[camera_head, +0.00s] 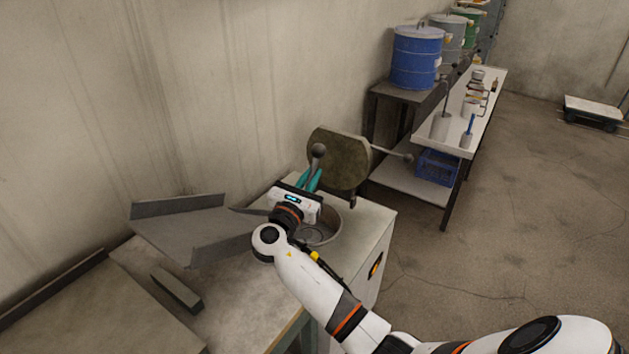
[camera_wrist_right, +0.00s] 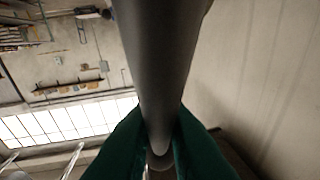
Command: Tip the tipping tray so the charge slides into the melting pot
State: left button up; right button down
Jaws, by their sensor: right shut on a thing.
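The tipping tray (camera_head: 185,228) is a grey metal chute with raised walls, left of the melting pot (camera_head: 335,222). Its narrow end points toward the pot. I cannot make out any charge on the tray. The pot is a round opening in a pale housing, partly hidden by my right arm. My right gripper (camera_head: 311,180) is above the pot, its teal fingers shut on a grey bar handle with a round knob (camera_head: 319,150). The right wrist view shows the bar (camera_wrist_right: 160,70) between the fingers. What the bar joins is hidden. My left gripper is not in view.
A round olive lid (camera_head: 340,158) stands upright behind the pot, with a rod reaching right. A dark grey block (camera_head: 177,288) lies on the bench below the tray. A side table (camera_head: 487,88) with tools and a blue drum (camera_head: 416,57) stand farther back.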

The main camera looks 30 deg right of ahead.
jog(key=s+a+r+n+t+h+b, duration=0.1)
jog(key=s+a+r+t+h+b, duration=0.1)
jog(key=a+b, duration=0.4)
jog(key=shift+s+a+n+t+h, duration=0.3)
jog(key=shift+s+a+t+h, duration=0.4)
jog(key=shift+a+t+h, duration=0.45)
jog(key=c, duration=1.5)
grip_release()
jog(key=shift+a+r, duration=0.1)
jog(key=shift+o, duration=0.2)
jog(key=s+a+f+b, duration=0.2)
jog(key=s+a, duration=0.6)
jog(key=a, duration=0.4)
jog(key=shift+b, duration=0.8)
